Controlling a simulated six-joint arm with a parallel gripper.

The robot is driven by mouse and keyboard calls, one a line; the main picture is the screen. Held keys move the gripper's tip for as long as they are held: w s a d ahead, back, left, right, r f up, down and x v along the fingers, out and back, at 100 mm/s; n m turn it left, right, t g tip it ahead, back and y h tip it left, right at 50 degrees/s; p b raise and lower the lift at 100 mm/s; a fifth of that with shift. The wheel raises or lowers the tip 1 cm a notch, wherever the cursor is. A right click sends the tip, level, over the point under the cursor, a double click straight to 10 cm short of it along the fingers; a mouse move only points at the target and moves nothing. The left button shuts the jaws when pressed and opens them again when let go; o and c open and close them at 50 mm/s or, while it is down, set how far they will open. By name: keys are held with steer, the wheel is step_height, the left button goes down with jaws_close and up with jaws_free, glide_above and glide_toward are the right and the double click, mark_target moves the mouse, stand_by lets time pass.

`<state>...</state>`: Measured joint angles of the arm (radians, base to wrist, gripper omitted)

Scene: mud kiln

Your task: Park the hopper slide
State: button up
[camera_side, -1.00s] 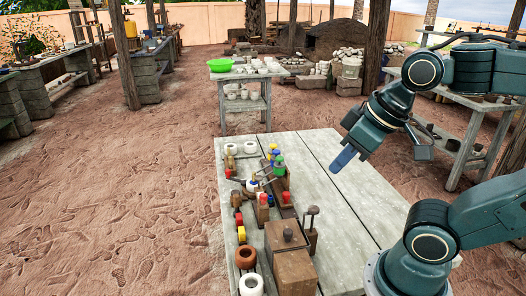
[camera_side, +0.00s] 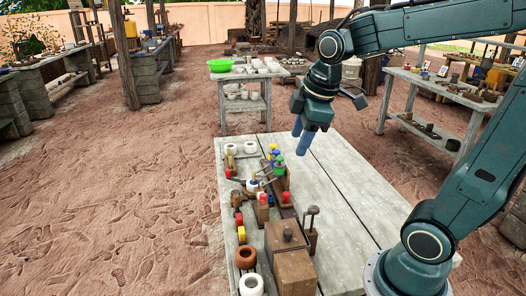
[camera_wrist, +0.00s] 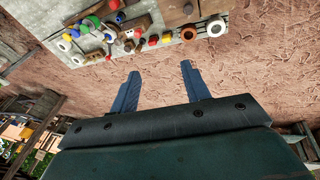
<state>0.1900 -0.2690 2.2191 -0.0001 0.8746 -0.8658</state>
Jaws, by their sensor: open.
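I cannot tell for sure which part is the hopper slide. A wooden box with a round knob (camera_side: 287,234) stands near the front of the pale plank table (camera_side: 335,190), against a larger wooden box (camera_side: 294,271). A dark wooden strip (camera_side: 286,208) lies behind them, among small coloured parts. My gripper (camera_side: 300,142) is open and empty, high above the far part of the table, fingers pointing down. In the wrist view, my gripper (camera_wrist: 160,69) has its fingers apart over bare ground, and brown wooden blocks (camera_wrist: 178,12) show at the top edge.
Red, yellow, blue and green pieces crowd the table's left side, with white rings (camera_side: 251,284) along the edge. A small post with a knob (camera_side: 311,232) stands right of the boxes. The table's right half is clear.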

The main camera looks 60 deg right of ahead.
steer(key=w+d+f+n+g, duration=0.2)
steer(key=w+d+f+n, duration=0.5)
steer(key=w+d, duration=0.2)
steer(key=n+g, duration=0.2)
steer(key=n, duration=0.5)
glide_above(286, 193)
step_height(286, 193, down, 12)
steer(key=shift+r+y, duration=0.15)
steer(key=shift+y, duration=0.15)
step_height(286, 193, down, 14)
steer(key=shift+r, duration=0.15)
steer(key=shift+d, duration=0.1)
jaws_close()
